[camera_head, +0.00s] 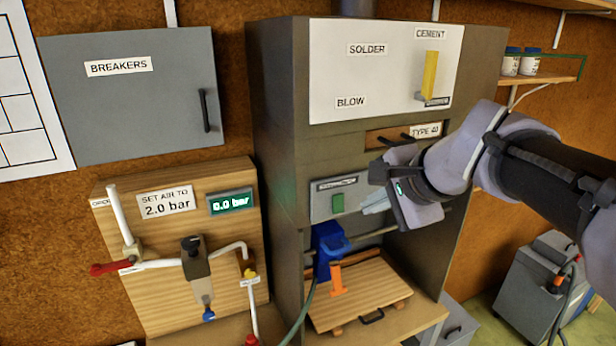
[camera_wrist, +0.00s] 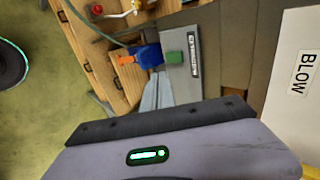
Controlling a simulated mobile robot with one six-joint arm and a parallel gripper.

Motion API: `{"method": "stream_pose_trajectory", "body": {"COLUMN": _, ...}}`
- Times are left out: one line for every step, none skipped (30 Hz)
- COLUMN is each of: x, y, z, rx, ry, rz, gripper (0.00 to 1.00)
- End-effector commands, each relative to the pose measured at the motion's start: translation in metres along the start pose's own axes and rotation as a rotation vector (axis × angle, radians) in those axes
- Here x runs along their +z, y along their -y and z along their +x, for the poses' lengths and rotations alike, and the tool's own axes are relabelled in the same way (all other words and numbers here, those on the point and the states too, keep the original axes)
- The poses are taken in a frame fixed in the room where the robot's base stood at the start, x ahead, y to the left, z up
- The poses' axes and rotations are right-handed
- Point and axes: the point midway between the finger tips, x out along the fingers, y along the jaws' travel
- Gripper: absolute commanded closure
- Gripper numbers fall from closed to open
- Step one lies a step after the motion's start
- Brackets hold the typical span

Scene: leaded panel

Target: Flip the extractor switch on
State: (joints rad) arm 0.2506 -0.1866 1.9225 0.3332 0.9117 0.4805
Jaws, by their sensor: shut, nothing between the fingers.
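The extractor switch (camera_head: 338,203) is a green rocker on a small grey plate (camera_head: 320,208) on the front of the grey cabinet. A small label above it is too blurred to read. The switch also shows in the wrist view (camera_wrist: 174,57), just beyond the fingertips. I cannot tell from its face whether it is on or off. My gripper (camera_head: 366,206) is shut and empty, just right of the switch, pointing left at it. Its pale fingers also show in the wrist view (camera_wrist: 157,88). A small gap seems to separate fingertips and switch; contact is not clear.
Below the switch are a blue tool (camera_head: 328,248) with an orange part, a rail and a wooden board (camera_head: 360,296). A wooden air panel (camera_head: 165,290) reading 0.0 bar stands left. A white panel (camera_head: 340,75) with a yellow lever (camera_head: 430,72) is above.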

Motion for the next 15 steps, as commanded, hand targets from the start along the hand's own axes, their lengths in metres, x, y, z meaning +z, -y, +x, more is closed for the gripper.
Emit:
{"method": "stream_pose_trajectory", "body": {"x": -0.001, "y": 0.001, "z": -0.011, "rx": -0.002, "ry": -0.002, "rz": 0.001, "gripper": 1.0}}
{"method": "stream_pose_trajectory", "body": {"x": -0.001, "y": 0.001, "z": -0.017, "rx": -0.001, "ry": -0.002, "rz": 0.001, "gripper": 1.0}}
{"method": "stream_pose_trajectory", "body": {"x": -0.001, "y": 0.001, "z": -0.024, "rx": 0.0, "ry": -0.001, "rz": 0.0, "gripper": 1.0}}
{"method": "stream_pose_trajectory", "body": {"x": -0.001, "y": 0.001, "z": -0.029, "rx": 0.0, "ry": -0.001, "rz": 0.001, "gripper": 1.0}}
{"method": "stream_pose_trajectory", "body": {"x": -0.001, "y": 0.001, "z": -0.033, "rx": 0.0, "ry": -0.001, "rz": 0.001, "gripper": 1.0}}
{"method": "stream_pose_trajectory", "body": {"x": -0.001, "y": 0.002, "z": -0.037, "rx": 0.0, "ry": -0.001, "rz": 0.001, "gripper": 1.0}}
{"method": "stream_pose_trajectory", "body": {"x": -0.001, "y": 0.002, "z": -0.04, "rx": 0.001, "ry": -0.001, "rz": 0.0, "gripper": 1.0}}
{"method": "stream_pose_trajectory", "body": {"x": 0.0, "y": 0.001, "z": -0.042, "rx": 0.001, "ry": 0.0, "rz": 0.001, "gripper": 1.0}}
{"method": "stream_pose_trajectory", "body": {"x": 0.0, "y": 0.002, "z": -0.045, "rx": 0.001, "ry": 0.0, "rz": 0.001, "gripper": 1.0}}
{"method": "stream_pose_trajectory", "body": {"x": 0.0, "y": 0.002, "z": -0.046, "rx": 0.001, "ry": 0.0, "rz": 0.0, "gripper": 1.0}}
{"method": "stream_pose_trajectory", "body": {"x": 0.0, "y": 0.002, "z": -0.047, "rx": 0.001, "ry": 0.0, "rz": 0.0, "gripper": 1.0}}
{"method": "stream_pose_trajectory", "body": {"x": 0.0, "y": 0.001, "z": -0.047, "rx": 0.001, "ry": 0.0, "rz": 0.0, "gripper": 1.0}}
{"method": "stream_pose_trajectory", "body": {"x": 0.0, "y": 0.001, "z": -0.047, "rx": 0.001, "ry": 0.0, "rz": 0.0, "gripper": 1.0}}
{"method": "stream_pose_trajectory", "body": {"x": 0.0, "y": 0.001, "z": -0.047, "rx": 0.001, "ry": 0.001, "rz": 0.0, "gripper": 1.0}}
{"method": "stream_pose_trajectory", "body": {"x": 0.0, "y": 0.001, "z": -0.047, "rx": 0.002, "ry": 0.001, "rz": 0.0, "gripper": 1.0}}
